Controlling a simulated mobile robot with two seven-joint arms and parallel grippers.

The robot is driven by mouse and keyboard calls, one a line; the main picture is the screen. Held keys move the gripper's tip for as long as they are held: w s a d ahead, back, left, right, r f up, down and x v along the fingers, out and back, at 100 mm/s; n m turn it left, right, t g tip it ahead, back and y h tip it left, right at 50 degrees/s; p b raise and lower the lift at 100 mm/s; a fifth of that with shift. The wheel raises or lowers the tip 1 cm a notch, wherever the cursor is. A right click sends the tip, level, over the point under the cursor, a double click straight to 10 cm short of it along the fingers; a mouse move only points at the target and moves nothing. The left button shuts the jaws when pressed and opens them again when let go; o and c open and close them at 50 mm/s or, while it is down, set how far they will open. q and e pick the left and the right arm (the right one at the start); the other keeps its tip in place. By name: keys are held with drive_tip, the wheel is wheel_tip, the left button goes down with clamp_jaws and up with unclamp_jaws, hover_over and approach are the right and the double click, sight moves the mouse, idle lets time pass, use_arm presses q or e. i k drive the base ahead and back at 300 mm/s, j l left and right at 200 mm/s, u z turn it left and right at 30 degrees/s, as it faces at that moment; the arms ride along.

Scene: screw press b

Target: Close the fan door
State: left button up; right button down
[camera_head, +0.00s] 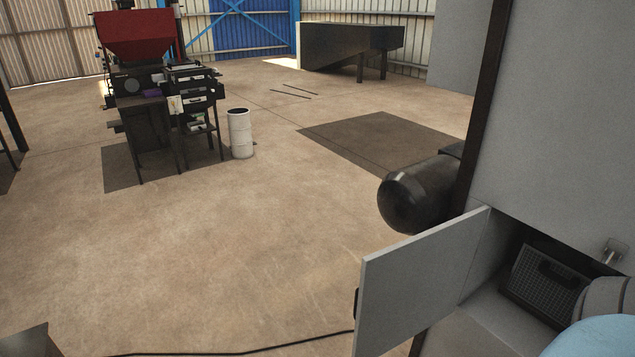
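The fan door (418,280) is a flat grey panel standing open at the lower right, swung out to the left of its opening. A dark handle shows at its left edge, mostly hidden behind the panel. The opening is in a large grey cabinet (565,130) on the right. Inside it is a dark box with a mesh face (543,283). A grey and light blue rounded shape at the bottom right corner covers part of the opening; I cannot tell for certain what it is. Neither gripper can be made out in the view.
A black rounded cylinder (415,197) juts from the cabinet above the door. A black cable (250,351) lies on the floor at the bottom. A machine with a red hopper (135,35) and a white barrel (240,135) stand farther back. The middle floor is clear.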

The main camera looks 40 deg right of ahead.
sight(407, 287)
drive_tip(key=i+z, duration=0.4)
drive_tip(key=i+j+z, duration=0.2)
drive_tip(key=z, duration=0.25)
drive_tip(key=i+j+z, duration=0.5)
drive_tip(key=z, duration=0.4)
drive_tip(key=i+j+z, duration=0.15)
drive_tip(key=z, duration=0.35)
drive_tip(key=i+j+z, duration=0.2)
drive_tip(key=z, duration=0.25)
drive_tip(key=i+j+z, duration=0.15)
drive_tip(key=z, duration=0.25)
drive_tip(key=i+j+z, duration=0.1)
drive_tip(key=j+z, duration=1.1)
drive_tip(key=k+z, duration=0.1)
drive_tip(key=k, duration=0.15)
